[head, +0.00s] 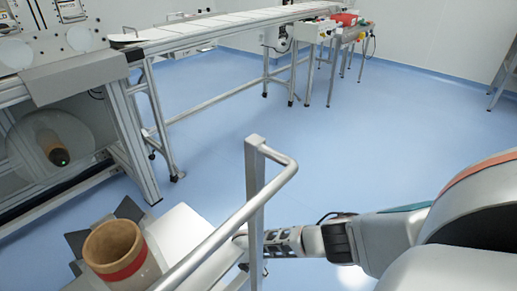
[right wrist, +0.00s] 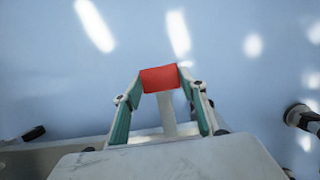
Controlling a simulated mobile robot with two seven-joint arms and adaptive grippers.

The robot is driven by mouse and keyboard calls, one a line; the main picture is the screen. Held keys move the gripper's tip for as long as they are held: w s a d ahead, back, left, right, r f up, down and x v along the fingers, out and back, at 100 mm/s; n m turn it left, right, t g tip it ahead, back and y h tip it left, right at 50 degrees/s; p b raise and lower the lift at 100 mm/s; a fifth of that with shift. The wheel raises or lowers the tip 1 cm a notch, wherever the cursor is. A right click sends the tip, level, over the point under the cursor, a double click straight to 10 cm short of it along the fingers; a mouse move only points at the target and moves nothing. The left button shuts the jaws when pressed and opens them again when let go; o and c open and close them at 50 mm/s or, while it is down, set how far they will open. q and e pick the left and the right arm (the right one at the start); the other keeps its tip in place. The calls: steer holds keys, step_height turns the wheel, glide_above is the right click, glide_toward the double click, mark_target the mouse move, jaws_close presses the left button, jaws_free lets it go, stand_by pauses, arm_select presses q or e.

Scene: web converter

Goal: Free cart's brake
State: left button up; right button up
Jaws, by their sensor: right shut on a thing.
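The cart shows in the head view, with its metal push handle (head: 270,190) rising in front of me and a pale deck (head: 185,232) at lower left. My right arm reaches in from the right to low behind the handle's post. Its fingertips are hidden or too small to make out there. In the right wrist view, my right gripper (right wrist: 162,84) is shut on a red block-like piece (right wrist: 158,77), which looks like the end of the brake lever on a pale stem. My left gripper is not in view.
A brown roll core with a red band (head: 112,250) stands on the cart. The converter machine (head: 75,78) is at left, with a long conveyor (head: 215,25) running back to the right. Blue floor (head: 360,135) is open beyond the cart. A dark piece (right wrist: 35,133) shows beside the cart's frame.

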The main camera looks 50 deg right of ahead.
steer(key=shift+w+a+r, duration=0.1)
steer(key=shift+w+a, duration=0.2)
steer(key=shift+a, duration=0.55)
steer(key=o, duration=1.6)
steer(key=shift+c, duration=0.2)
steer(key=shift+o, duration=0.2)
steer(key=shift+d, duration=0.15)
steer(key=shift+s+d, duration=0.1)
steer(key=v, duration=1.2)
steer(key=shift+d, duration=0.1)
